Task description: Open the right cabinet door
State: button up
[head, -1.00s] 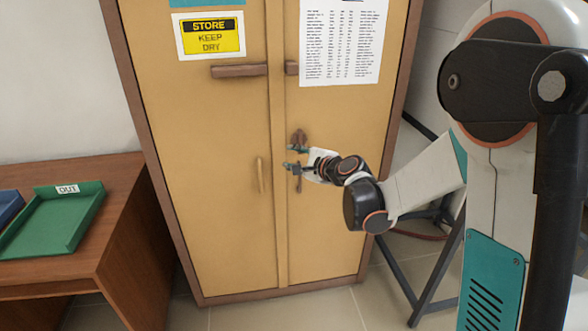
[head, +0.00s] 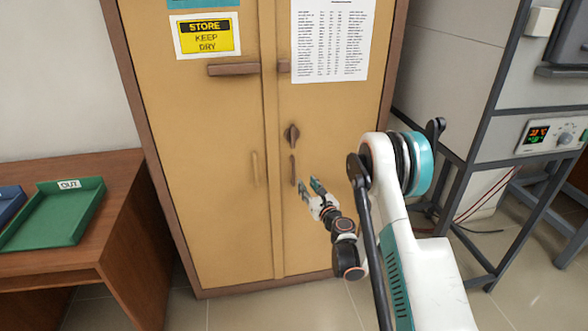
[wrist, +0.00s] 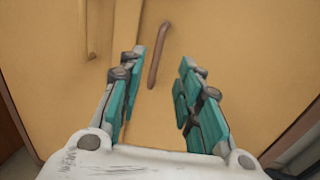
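The right cabinet door (head: 330,120) is yellow wood and shut. My gripper (head: 309,186) is open and empty, just right of and a little below the handle in the head view. In the wrist view, the handle (wrist: 158,54) shows beyond the fingers, closer to the left finger, and my open gripper (wrist: 162,72) is not around it. The left cabinet door (head: 210,150) is also shut, with a lighter handle (head: 256,169).
A wooden desk (head: 130,215) with a green tray (head: 60,215) stands at the left. A furnace on a dark metal frame (head: 470,150) stands at the right. A brown bar (head: 233,69) is on the left door. Tiled floor lies in front.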

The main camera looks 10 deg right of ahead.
aim_at(294, 168)
jog(key=w+b, duration=0.1)
jog(key=w, duration=0.3)
jog(key=w+a+b, duration=0.1)
jog(key=w, duration=0.3)
jog(key=w+a+b, duration=0.1)
jog(key=w, duration=0.3)
jog(key=shift+a+f+b, duration=0.1)
jog(key=shift+a+b, duration=0.1)
jog(key=shift+b, duration=0.1)
jog(key=shift+w+a, duration=0.15)
jog(key=shift+w, duration=0.5)
grip_shut()
